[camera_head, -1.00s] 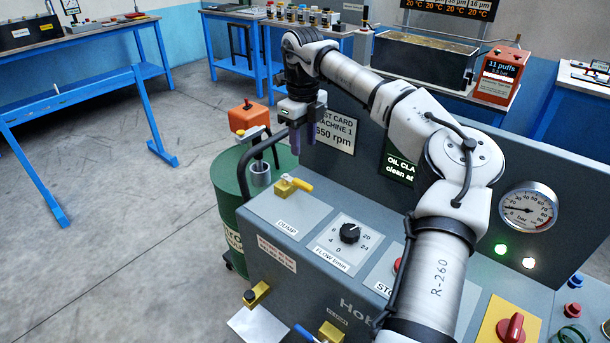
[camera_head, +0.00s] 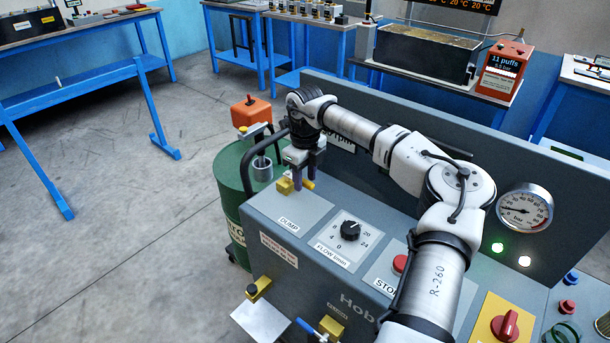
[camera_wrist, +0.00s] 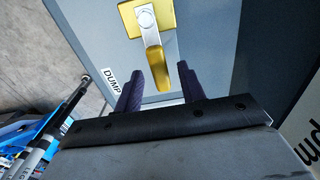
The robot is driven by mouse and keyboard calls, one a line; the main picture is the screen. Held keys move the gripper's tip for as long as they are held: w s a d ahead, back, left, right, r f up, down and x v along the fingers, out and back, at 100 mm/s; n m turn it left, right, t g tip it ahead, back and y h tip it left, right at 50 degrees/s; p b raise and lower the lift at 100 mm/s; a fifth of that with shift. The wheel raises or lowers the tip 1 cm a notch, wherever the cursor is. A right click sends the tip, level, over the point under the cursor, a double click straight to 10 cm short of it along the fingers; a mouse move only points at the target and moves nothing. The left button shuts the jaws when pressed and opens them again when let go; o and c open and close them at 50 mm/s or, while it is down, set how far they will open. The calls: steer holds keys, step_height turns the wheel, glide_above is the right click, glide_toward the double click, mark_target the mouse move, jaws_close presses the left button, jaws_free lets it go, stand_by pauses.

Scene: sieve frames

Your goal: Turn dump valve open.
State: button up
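The dump valve has a yellow body (camera_head: 284,187) on the grey panel above the DUMP label (camera_head: 289,225). In the wrist view its yellow lever (camera_wrist: 157,66) extends from a silver hub (camera_wrist: 145,17) down toward my fingers. My gripper (camera_head: 304,177) is low over the valve, pointing down. In the wrist view the dark fingers of my gripper (camera_wrist: 159,88) are apart. The lever's free end lies between them in the picture, with gaps on both sides. I cannot tell whether the fingertips reach down to the lever's height. In the head view my fingers partly hide the lever.
A flow dial (camera_head: 350,231) and a red stop button (camera_head: 400,263) sit to the right. A green drum (camera_head: 233,191) with an orange-topped pump (camera_head: 251,112) stands left. The upright back panel (camera_head: 366,172) rises behind the valve.

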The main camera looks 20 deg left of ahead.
jaws_close()
